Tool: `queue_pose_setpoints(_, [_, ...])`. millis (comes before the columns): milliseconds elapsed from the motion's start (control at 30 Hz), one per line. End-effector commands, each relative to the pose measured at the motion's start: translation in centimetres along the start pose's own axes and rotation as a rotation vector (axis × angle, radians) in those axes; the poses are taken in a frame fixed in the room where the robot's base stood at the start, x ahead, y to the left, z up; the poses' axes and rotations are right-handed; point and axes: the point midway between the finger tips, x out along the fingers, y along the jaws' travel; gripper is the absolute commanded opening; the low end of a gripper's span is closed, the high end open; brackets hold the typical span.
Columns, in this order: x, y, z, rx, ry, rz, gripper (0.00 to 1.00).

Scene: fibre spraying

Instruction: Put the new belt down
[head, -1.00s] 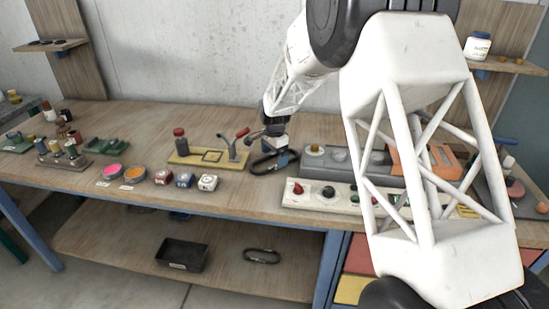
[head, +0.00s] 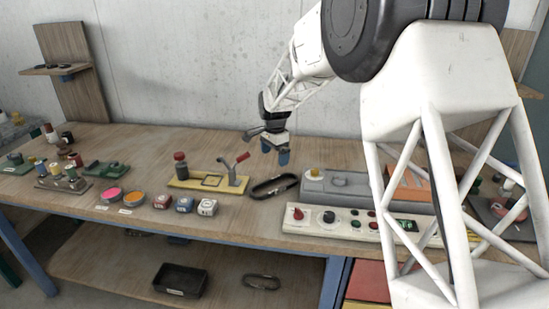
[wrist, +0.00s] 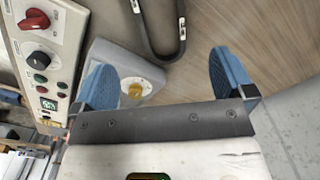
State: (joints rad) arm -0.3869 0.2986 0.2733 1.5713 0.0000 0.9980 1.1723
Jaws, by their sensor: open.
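A dark oval belt (head: 277,191) lies flat on the bench between the yellow fixture with the red lever and the grey housing. In the wrist view part of this belt (wrist: 182,28) shows as a dark loop with light marks, beyond the fingertips. My gripper (head: 276,153) is above the bench, just behind and over the belt, apart from it. In the wrist view its blue fingers (wrist: 164,78) are spread wide with nothing between them. A second dark belt (head: 261,276) lies on the lower shelf. The frames do not label either belt as new.
The yellow fixture (head: 208,183) stands left of the belt. The grey housing (head: 338,187) and the control panel (head: 318,226) with knobs are to its right. Small boxes (head: 185,205) and colour pots line the front. A black tray (head: 180,280) is on the shelf.

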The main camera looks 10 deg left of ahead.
Motion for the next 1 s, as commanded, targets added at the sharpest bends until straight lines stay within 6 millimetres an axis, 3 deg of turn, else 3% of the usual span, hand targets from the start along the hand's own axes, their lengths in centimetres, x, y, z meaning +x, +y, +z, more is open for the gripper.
queue_pose_setpoints(767, [0.0,0.1,0.0,-0.001,0.0,0.0,1.0])
queue_pose_setpoints(1000, [-1.6,2.1,-0.5,-0.023,0.004,-0.008,1.0])
